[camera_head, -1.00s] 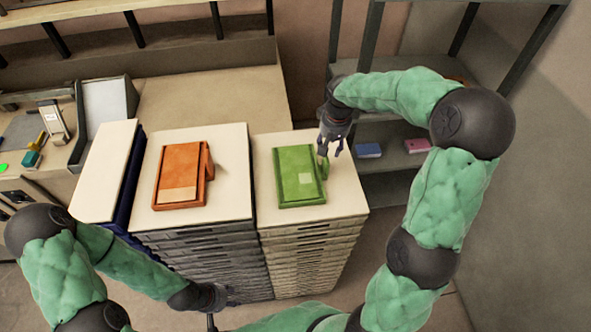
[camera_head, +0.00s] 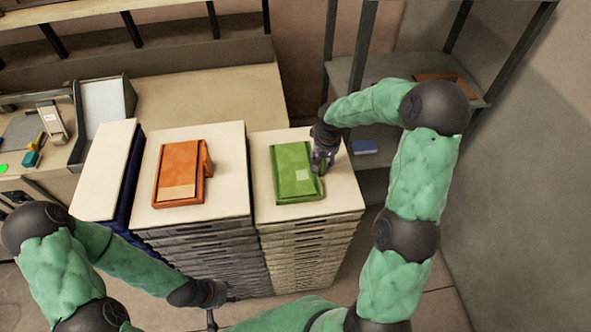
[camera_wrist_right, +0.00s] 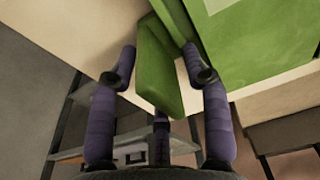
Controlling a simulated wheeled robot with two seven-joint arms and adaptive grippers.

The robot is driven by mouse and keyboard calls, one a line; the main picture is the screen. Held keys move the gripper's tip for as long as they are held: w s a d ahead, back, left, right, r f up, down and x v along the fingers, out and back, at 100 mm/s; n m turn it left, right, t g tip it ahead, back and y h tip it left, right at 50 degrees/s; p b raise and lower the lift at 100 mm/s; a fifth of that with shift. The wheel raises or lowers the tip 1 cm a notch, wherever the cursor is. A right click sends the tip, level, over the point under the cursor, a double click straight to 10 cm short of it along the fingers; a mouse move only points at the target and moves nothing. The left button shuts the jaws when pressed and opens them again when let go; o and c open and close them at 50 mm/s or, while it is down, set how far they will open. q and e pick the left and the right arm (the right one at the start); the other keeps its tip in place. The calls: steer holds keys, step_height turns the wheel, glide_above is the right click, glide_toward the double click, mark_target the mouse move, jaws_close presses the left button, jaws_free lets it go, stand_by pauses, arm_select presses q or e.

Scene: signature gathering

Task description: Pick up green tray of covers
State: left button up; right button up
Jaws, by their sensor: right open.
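The green tray (camera_head: 296,171) lies flat on the right-hand stack, with a pale square on its face and a handle on its right side. In the right wrist view the green handle (camera_wrist_right: 158,75) stands between the fingers of my right gripper (camera_wrist_right: 157,70), beside the tray body (camera_wrist_right: 250,40). My right gripper (camera_head: 322,166) is open around the handle and not closed on it. My left gripper (camera_head: 215,297) is low in front of the stacks, away from the tray; its fingers are too small and dark to read.
An orange tray (camera_head: 181,175) lies on the neighbouring stack (camera_head: 225,140) to the left. A dark blue stack with a pale top (camera_head: 103,170) stands further left. A shelf (camera_head: 375,178) with a blue box (camera_head: 365,147) is behind my right arm. A counter (camera_head: 215,105) runs behind.

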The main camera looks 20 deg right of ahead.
jaws_close()
